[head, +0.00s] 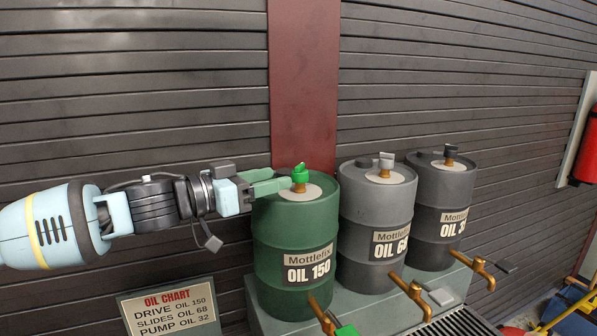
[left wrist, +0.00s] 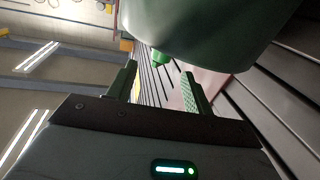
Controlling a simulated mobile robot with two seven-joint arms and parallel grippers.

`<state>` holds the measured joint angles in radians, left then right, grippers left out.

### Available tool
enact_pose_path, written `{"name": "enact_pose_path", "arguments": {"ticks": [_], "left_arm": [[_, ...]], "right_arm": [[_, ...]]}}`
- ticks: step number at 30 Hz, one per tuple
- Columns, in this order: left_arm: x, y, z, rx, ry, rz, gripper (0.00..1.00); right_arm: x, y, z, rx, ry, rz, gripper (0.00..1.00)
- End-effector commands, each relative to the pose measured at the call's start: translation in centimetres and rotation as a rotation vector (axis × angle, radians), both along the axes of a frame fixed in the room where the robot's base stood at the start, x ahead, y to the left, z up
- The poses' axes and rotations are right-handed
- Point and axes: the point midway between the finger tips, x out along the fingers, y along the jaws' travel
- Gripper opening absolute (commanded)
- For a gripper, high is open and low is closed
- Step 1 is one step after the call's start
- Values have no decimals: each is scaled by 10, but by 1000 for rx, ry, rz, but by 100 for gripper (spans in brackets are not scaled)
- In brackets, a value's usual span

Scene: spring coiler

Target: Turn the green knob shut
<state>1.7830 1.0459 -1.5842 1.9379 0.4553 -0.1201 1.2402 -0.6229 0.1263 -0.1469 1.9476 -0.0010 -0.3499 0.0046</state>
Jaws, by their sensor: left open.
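A green knob (head: 299,174) stands on a brass stem on top of the green drum (head: 275,235), which is labelled OIL 150. My left gripper (head: 281,180) comes in level from the left over the drum's top, its green fingers apart. The fingertips are close to the knob's left side; I cannot tell whether they touch it. In the left wrist view the fingers (left wrist: 161,80) are open with nothing between them. A small green part, apparently the knob (left wrist: 161,58), shows beyond them beside the drum (left wrist: 200,30). My right gripper is not in view.
Two grey drums, OIL 68 (head: 375,225) and another (head: 438,215), stand to the right with grey knobs on top. Brass taps (head: 410,294) stick out in front; the green drum's tap has a green handle (head: 346,330). An oil chart (head: 172,308) is at lower left.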

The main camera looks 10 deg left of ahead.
Motion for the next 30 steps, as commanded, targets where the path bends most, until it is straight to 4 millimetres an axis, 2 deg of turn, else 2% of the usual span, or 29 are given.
{"name": "enact_pose_path", "arguments": {"ticks": [6, 12, 25, 30], "left_arm": [[24, -25, 0, 1, -1, -2, 51], [40, -41, 0, 1, -2, -1, 51], [46, -47, 0, 0, -1, -1, 51], [46, -47, 0, 0, -1, -1, 29]], "right_arm": [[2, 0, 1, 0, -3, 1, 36], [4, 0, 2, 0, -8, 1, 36], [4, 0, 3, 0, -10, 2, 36], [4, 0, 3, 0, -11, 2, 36]]}}
